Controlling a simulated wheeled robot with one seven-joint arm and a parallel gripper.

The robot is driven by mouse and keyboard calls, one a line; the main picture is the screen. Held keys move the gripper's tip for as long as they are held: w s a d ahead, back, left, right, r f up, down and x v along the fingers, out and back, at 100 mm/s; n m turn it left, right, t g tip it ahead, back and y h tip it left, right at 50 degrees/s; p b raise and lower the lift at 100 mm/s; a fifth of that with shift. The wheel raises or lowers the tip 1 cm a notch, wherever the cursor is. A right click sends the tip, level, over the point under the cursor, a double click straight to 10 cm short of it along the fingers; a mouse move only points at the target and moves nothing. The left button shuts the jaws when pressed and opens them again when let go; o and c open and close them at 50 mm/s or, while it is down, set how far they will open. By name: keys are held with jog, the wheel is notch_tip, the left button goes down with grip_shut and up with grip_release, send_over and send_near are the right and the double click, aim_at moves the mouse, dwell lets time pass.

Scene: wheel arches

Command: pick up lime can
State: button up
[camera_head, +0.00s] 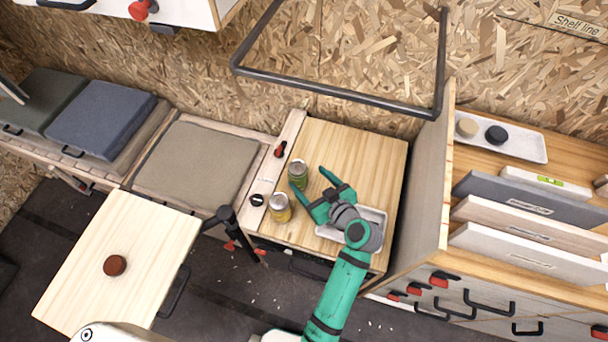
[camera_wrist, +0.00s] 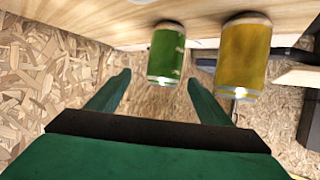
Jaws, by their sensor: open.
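The lime can (camera_head: 298,174) is a green can with a silvery lid, standing on the light wooden cabinet top. In the wrist view the lime can (camera_wrist: 166,55) appears upside down, in the gap between the fingers and seemingly just beyond their tips. My gripper (camera_head: 310,186) is open and empty, its two green fingers pointing toward the lime can. The fingers also show in the wrist view (camera_wrist: 160,80). I cannot tell the exact distance left between tips and can.
A yellow can (camera_head: 279,208) stands close beside the lime can, nearer the cabinet's front, and close to one finger in the wrist view (camera_wrist: 244,55). A pale tray (camera_head: 376,214) lies under my wrist. The back of the cabinet top (camera_head: 360,150) is clear. A dark bar frame (camera_head: 340,95) hangs on the wall.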

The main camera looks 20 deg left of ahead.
aim_at(304, 175)
jog(key=shift+w+a, duration=0.2)
jog(key=shift+a, duration=0.25)
jog(key=x, duration=0.4)
jog(key=shift+w+a+f, duration=0.1)
jog(key=shift+a, duration=0.05)
jog(key=shift+s+x, duration=0.25)
jog(key=shift+x, duration=2.6)
jog(key=shift+a+f, duration=0.15)
jog(key=c, duration=1.4)
